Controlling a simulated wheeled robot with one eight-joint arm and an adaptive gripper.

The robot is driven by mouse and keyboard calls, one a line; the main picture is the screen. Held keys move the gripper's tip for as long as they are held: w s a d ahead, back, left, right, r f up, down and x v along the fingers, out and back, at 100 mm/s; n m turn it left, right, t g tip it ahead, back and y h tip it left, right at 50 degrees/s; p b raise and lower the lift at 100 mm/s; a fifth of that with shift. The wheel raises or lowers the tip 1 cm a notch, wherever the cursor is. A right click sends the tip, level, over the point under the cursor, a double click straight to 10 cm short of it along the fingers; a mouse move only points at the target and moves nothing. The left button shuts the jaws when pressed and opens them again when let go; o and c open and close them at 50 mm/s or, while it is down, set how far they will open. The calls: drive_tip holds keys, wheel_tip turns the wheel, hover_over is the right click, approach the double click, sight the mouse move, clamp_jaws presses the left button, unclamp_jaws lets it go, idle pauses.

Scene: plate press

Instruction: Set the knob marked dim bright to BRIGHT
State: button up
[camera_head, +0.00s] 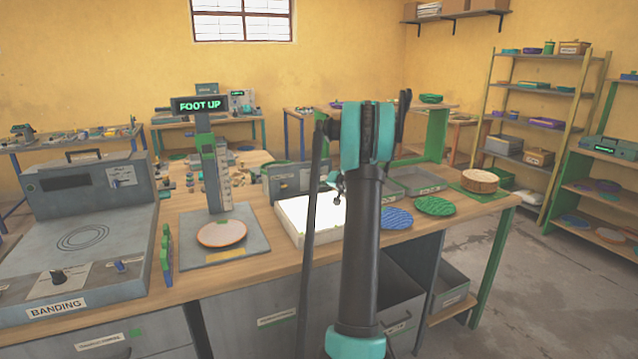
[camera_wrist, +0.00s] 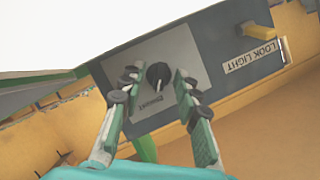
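A dark round knob (camera_wrist: 158,75) stands on a pale plate (camera_wrist: 195,55) in the wrist view. Small printed words by it are upside down and too blurred to read surely; which way the knob points I cannot tell. My gripper (camera_wrist: 159,82) is open, one finger on each side of the knob, with gaps showing between fingers and knob.
A LOOK LIGHT label (camera_wrist: 254,56) and a yellowish piece (camera_wrist: 258,31) sit right of the knob. A FOOT UP press (camera_head: 224,233) stands left.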

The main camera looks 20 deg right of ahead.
drive_tip(key=v, duration=1.1)
drive_tip(key=shift+s, duration=0.3)
